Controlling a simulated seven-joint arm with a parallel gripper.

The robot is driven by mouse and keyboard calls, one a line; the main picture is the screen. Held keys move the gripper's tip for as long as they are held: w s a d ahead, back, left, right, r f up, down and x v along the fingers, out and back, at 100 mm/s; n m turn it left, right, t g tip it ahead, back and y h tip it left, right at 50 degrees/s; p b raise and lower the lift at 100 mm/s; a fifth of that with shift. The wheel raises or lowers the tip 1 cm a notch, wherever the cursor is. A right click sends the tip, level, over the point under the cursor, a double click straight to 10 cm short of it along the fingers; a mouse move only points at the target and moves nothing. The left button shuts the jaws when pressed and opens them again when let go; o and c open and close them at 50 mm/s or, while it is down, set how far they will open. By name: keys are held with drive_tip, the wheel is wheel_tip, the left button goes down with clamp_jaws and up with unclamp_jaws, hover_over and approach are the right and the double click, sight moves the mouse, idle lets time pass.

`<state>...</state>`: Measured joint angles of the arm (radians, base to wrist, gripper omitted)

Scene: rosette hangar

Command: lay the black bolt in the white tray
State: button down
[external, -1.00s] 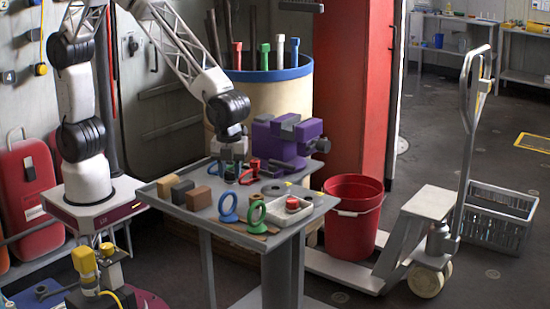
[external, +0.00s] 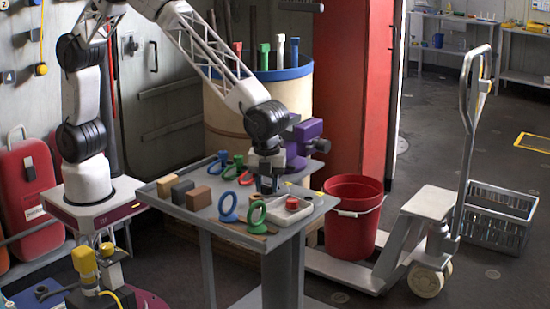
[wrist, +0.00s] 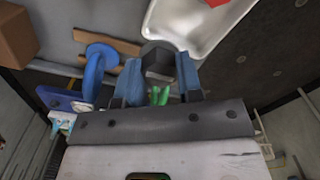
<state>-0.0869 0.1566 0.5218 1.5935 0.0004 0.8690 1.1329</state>
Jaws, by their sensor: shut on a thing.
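The black bolt (wrist: 158,57) shows in the wrist view as a dark hexagonal head between my fingertips. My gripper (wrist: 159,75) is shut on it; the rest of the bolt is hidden. In the external view my gripper (external: 268,188) hangs over the table, just behind and left of the white tray, and the bolt cannot be made out there. The white tray (external: 284,217) lies on the table's right part with a red item (external: 292,203) in it. The tray (wrist: 178,34) also shows at the top of the wrist view, beside the bolt head.
A blue ring (external: 228,202) and a green ring (external: 256,209) stand upright left of the tray, near wooden strips. Several blocks (external: 198,198) sit at the table's left. A purple vise (external: 306,132) stands behind. A red bucket (external: 353,220) is right of the table.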

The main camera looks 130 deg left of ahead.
drive_tip(key=shift+w+a+f, duration=0.1)
drive_tip(key=shift+w, duration=0.85)
drive_tip(key=shift+w+a+f, duration=0.1)
drive_tip(key=shift+w, duration=0.8)
drive_tip(key=shift+f, duration=1.75)
drive_tip(key=shift+f, duration=0.35)
drive_tip(key=c, duration=0.8)
unclamp_jaws()
drive_tip(key=shift+r, duration=0.15)
